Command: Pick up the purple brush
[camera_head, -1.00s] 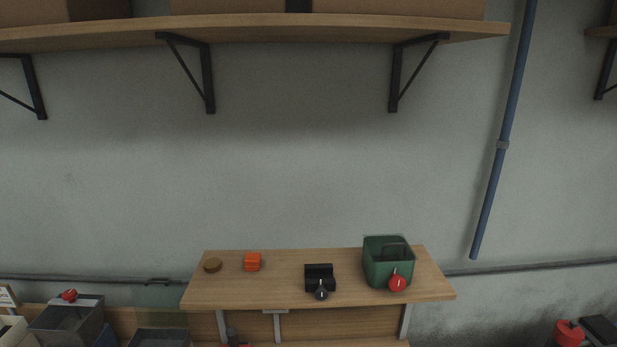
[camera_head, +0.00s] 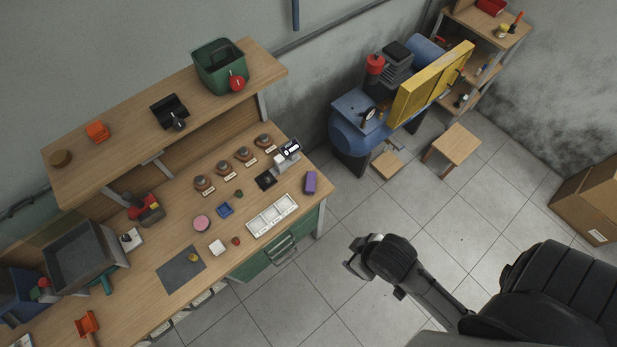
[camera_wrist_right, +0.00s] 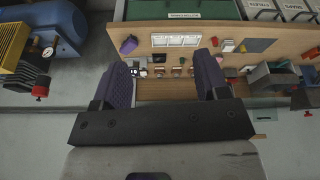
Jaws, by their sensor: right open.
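The purple brush (camera_head: 311,182) is a small purple block near the right end of the workbench top in the head view. In the right wrist view it shows at upper left (camera_wrist_right: 129,44), just beyond the left finger. My right gripper (camera_wrist_right: 165,85) is open, its two dark ribbed fingers apart with nothing between them. In the head view my right gripper (camera_head: 352,262) hangs over the floor, to the right of the bench and apart from the brush. My left gripper is out of view.
The workbench (camera_head: 180,233) holds a white tray (camera_head: 272,216), a black pad (camera_head: 265,180) and several round knobs near the brush. A raised shelf (camera_head: 130,135) runs behind. A blue compressor (camera_head: 352,120) stands at right. Floor between is clear.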

